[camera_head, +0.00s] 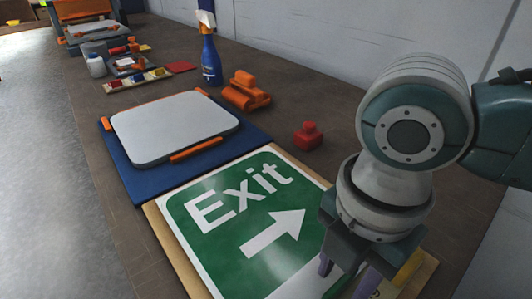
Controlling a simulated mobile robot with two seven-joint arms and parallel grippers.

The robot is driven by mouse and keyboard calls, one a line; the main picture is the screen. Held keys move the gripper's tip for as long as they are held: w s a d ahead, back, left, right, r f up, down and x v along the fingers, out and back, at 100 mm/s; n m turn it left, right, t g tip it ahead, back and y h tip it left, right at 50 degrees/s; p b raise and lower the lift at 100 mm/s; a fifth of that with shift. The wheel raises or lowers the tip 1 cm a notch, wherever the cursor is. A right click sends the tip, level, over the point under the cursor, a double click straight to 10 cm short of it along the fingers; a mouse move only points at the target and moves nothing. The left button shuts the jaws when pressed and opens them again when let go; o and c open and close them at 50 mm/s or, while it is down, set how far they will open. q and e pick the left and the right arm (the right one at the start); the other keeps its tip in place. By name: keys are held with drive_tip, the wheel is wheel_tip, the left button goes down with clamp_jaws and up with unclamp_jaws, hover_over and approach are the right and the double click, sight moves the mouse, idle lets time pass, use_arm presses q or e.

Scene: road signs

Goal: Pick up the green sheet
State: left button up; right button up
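The green sheet (234,252) is a green Exit sign with white letters and a white arrow. It lies flat on a wooden board (174,251) at the front. My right gripper (366,272) points down over the sheet's right end and hides part of it. My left gripper is not in view.
A grey panel with orange clips (173,126) lies on a blue board (133,179) beyond the sheet. A wall (330,40) borders the right side.

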clamp_jaws()
idle(0.3)
idle(0.4)
